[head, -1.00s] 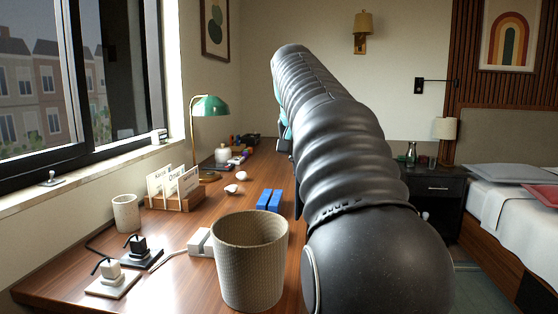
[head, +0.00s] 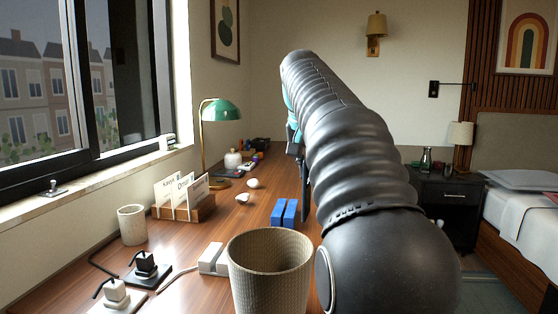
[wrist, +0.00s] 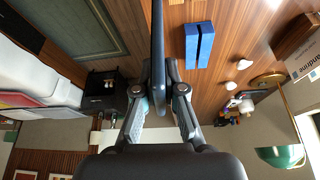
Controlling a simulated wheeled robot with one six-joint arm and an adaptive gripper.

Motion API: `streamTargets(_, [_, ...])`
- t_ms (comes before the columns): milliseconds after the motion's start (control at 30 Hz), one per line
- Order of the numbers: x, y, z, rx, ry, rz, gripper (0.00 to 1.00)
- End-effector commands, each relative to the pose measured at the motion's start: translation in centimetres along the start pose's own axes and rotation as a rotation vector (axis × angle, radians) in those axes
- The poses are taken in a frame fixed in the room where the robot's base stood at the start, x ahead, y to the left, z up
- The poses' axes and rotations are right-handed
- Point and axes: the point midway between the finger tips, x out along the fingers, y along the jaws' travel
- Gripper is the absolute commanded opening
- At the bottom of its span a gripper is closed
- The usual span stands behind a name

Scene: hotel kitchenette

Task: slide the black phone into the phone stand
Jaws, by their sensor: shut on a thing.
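My gripper (wrist: 158,84) is shut on the black phone (wrist: 158,40), which shows edge-on as a thin dark slab between the fingers in the wrist view. In the head view the phone (head: 305,178) hangs as a thin upright dark strip beside my arm, partly hidden by it. The phone stand (wrist: 192,46) is a blue block with a dark slot along it, lying on the wooden desk beside the phone and apart from it in the wrist view. The stand (head: 278,213) also shows in the head view, just left of the phone.
A woven bin (head: 268,270) stands on the near desk. A white block (head: 211,259) with a cable, a card holder (head: 184,209), a cup (head: 132,225) and a green lamp (head: 221,110) are to the left. Small white objects (head: 253,183) lie behind the stand.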

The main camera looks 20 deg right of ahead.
Motion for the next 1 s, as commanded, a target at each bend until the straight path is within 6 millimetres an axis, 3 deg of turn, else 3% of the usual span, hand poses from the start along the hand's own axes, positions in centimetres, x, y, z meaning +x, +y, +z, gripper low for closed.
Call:
streamTargets(100, [0.3, -2.9, -0.9, -0.067, 0.001, -0.028, 0.00])
streamTargets(233, [0.6, -4.5, -1.3, -0.108, 0.001, -0.044, 0.00])
streamTargets(1000, [4.0, -4.9, 0.2, -0.116, 0.001, -0.048, 0.00])
